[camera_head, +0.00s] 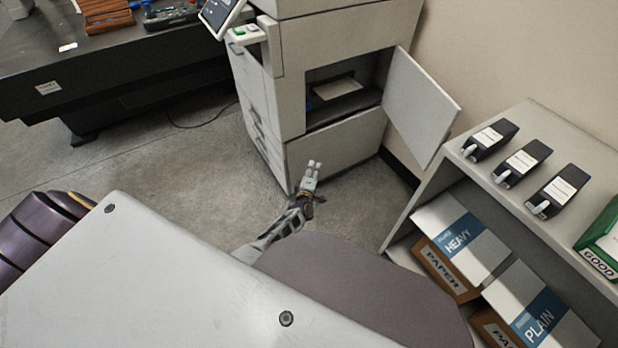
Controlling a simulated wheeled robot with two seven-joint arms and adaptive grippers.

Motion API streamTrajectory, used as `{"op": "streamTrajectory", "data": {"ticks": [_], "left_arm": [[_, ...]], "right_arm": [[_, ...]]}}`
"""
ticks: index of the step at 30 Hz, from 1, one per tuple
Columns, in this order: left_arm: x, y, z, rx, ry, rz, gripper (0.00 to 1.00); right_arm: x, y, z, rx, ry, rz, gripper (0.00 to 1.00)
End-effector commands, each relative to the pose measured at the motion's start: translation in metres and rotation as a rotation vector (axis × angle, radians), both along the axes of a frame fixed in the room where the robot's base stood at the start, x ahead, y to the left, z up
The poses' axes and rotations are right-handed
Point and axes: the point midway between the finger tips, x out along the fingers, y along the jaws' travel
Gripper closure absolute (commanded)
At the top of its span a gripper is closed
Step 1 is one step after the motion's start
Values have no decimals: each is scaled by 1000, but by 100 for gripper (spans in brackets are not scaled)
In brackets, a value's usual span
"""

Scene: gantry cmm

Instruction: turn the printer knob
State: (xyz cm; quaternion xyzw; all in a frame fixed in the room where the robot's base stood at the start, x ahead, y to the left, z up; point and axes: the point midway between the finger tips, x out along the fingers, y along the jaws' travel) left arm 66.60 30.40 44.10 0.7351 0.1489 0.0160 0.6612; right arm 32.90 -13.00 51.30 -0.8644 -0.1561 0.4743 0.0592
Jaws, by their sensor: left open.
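The printer (335,144) is a large light-grey machine at the top middle. Its front door (418,108) stands open to the right and shows a dark compartment (345,112) with a pale sheet or label (337,89) inside. A small blue part shows at the compartment's left side; I cannot tell whether it is the knob, and no knob can be made out clearly. My left gripper (311,171) is open and empty, in front of the printer and below the compartment in the picture, apart from it. My right gripper is not in view.
A shelf (545,130) at the right holds several dark cartridges on top and paper boxes marked HEAVY (462,240) and PLAIN (540,318) below. A dark table (60,60) stands at the top left. The floor (170,185) left of the printer is clear.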

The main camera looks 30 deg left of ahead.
Motion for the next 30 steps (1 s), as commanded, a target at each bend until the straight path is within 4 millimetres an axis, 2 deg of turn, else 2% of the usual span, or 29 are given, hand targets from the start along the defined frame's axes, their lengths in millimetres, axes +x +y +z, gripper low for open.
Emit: {"op": "streamTrajectory", "data": {"ticks": [10, 30], "left_arm": [[-17, -9, -14, 83, 80, -68, 52], [-19, -9, -16, 90, 88, -74, 52]], "right_arm": [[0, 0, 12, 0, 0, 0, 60], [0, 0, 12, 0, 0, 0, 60]]}}
